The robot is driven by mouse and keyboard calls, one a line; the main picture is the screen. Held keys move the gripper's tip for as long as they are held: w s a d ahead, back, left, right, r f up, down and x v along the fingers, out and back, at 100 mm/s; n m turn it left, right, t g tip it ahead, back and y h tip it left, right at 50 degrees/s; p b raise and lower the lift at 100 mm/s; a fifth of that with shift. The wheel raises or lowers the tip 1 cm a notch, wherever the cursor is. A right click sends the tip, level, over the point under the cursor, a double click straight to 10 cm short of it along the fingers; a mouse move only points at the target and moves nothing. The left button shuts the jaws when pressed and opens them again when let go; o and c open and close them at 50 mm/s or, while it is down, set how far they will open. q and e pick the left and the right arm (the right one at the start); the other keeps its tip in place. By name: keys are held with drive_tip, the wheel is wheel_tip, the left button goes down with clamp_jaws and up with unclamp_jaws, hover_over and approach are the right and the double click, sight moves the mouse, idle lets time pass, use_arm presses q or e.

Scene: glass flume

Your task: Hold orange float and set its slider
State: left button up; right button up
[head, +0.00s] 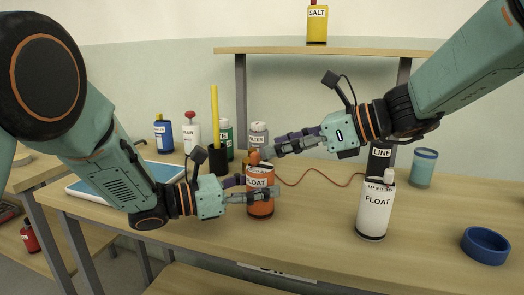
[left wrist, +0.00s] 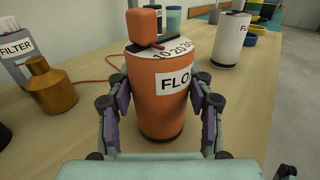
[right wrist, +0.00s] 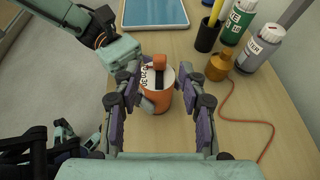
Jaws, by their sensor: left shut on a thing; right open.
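The orange float (head: 261,205) is a cylinder labelled FLOAT, upright on the table. A small orange slider block (left wrist: 145,26) sits on its top beside a number scale (left wrist: 172,48). My left gripper (head: 262,190) is shut on the float's sides, as the left wrist view (left wrist: 163,110) also shows. My right gripper (head: 262,152) is open at the float's top. In the right wrist view its fingers (right wrist: 160,115) stand either side of the float (right wrist: 160,100), with the slider (right wrist: 160,62) between and slightly beyond them. I cannot tell whether they touch it.
A white FLOAT cylinder (head: 375,212) stands to the right, with a blue ring (head: 486,246) and a teal cup (head: 423,168) further right. A FILTER bottle (right wrist: 258,47), a brass-coloured bottle (right wrist: 219,64) and a thin red cord (head: 318,178) lie near the float.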

drive_tip(key=v, duration=0.5)
drive_tip(key=shift+a, duration=0.1)
use_arm(q)
drive_tip(key=o, duration=1.3)
drive_tip(key=shift+o, duration=0.2)
drive_tip(key=shift+a, duration=0.1)
drive_tip(key=v, duration=1.2)
